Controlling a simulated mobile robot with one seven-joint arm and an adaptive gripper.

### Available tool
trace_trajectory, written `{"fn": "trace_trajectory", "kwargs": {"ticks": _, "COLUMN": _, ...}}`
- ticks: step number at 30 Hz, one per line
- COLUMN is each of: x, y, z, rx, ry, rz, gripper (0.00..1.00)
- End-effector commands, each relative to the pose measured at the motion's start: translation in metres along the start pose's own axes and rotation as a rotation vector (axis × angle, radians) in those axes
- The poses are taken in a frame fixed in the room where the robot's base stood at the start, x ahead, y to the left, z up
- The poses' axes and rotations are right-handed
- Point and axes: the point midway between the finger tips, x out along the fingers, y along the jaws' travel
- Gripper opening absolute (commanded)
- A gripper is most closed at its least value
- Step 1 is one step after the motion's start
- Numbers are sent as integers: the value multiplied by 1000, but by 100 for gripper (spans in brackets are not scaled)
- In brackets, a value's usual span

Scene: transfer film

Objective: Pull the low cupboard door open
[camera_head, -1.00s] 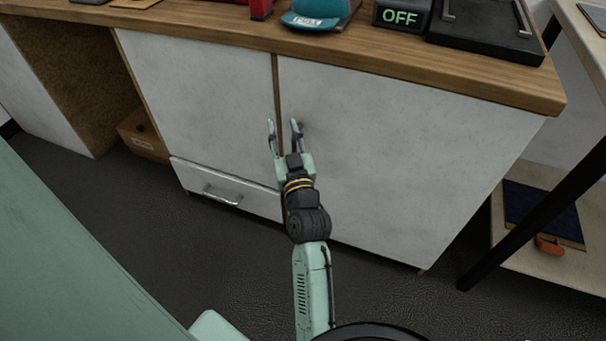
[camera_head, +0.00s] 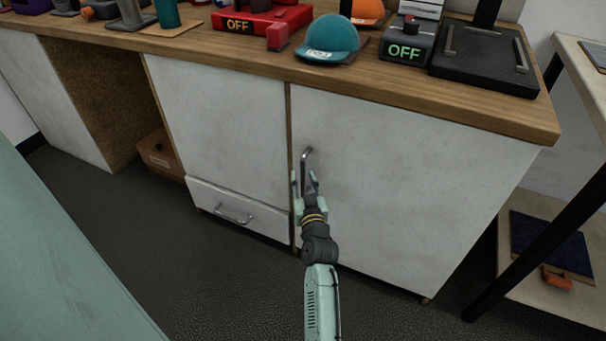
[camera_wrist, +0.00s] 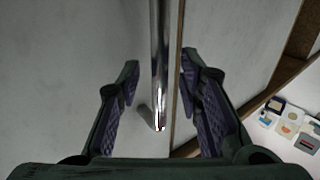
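The low cupboard door (camera_head: 400,175) is the white right-hand door under the wooden counter. It looks shut, its left edge against the brown strip between the doors. Its upright metal handle (camera_head: 306,157) is near that edge; its upper end shows above my gripper (camera_head: 304,177). In the wrist view, the handle bar (camera_wrist: 159,60) runs down between the two fingers of my gripper (camera_wrist: 160,75). The fingers are apart, with a gap visible on each side of the bar, so my gripper is open. The handle's lower part is hidden in the head view.
A left door (camera_head: 215,125) and a drawer (camera_head: 240,212) with a metal handle adjoin the door. A hat, switch boxes and other items stand on the counter (camera_head: 400,84). A shelf unit with a black post (camera_head: 545,235) is at right. Dark floor (camera_head: 235,280) lies clear in front.

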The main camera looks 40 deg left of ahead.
Motion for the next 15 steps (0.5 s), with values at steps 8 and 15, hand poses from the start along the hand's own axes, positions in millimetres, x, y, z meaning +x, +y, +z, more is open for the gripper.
{"fn": "trace_trajectory", "kwargs": {"ticks": 8, "x": 16, "y": 0, "z": 0, "rx": -1, "ry": 0, "rz": 0, "gripper": 33}}
{"fn": "trace_trajectory", "kwargs": {"ticks": 15, "x": 16, "y": 0, "z": 0, "rx": 0, "ry": 0, "rz": 0, "gripper": 30}}
